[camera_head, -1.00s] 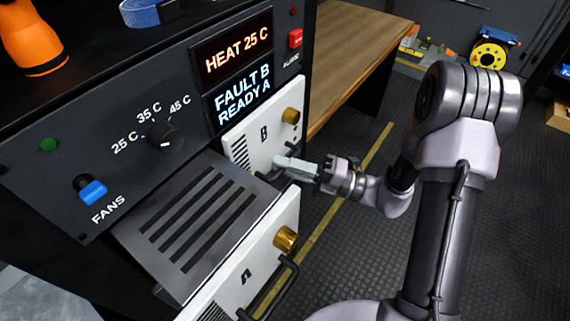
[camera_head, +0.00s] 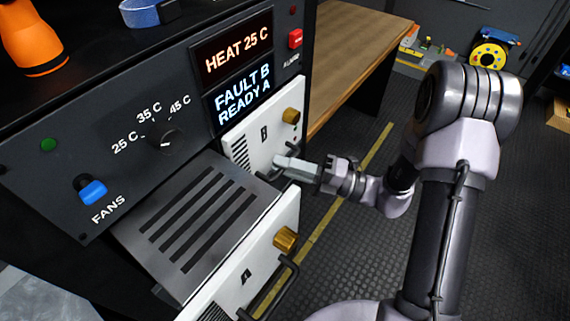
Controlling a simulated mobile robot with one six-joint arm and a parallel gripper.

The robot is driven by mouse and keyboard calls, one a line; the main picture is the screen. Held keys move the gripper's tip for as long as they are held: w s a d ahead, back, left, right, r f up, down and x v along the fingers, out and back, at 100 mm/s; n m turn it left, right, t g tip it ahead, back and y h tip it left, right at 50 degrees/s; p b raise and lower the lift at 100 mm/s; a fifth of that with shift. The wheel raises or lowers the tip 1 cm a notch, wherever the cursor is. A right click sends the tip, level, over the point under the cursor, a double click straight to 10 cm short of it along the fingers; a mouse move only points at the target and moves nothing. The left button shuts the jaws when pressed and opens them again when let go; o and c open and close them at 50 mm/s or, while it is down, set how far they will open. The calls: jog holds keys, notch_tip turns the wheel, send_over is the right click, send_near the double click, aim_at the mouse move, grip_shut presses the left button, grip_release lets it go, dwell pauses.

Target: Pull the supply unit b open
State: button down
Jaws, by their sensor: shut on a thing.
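Supply unit B (camera_head: 250,146) is a white front panel with a brass knob (camera_head: 291,116) and a dark handle low on it. Its face sits near the rack front, under the displays. My gripper (camera_head: 284,166) is shut on the handle of unit B, which the fingers mostly hide. Supply unit A (camera_head: 238,270) is slid out towards me, showing its slotted grey metal top (camera_head: 200,215), a brass knob (camera_head: 285,239) and a black handle (camera_head: 272,290).
A wooden bench (camera_head: 355,50) stands behind. Dark floor with a yellow line lies open to the right.

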jog(key=s+d+p, duration=0.4)
jog(key=s+d, duration=0.4)
jog(key=d, duration=0.3)
jog(key=shift+s, duration=0.3)
jog(key=c, duration=1.5)
grip_release()
jog(key=p+v, duration=0.3)
jog(key=v, duration=1.4)
jog(key=shift+d, duration=0.25)
jog(key=shift+r, duration=0.1)
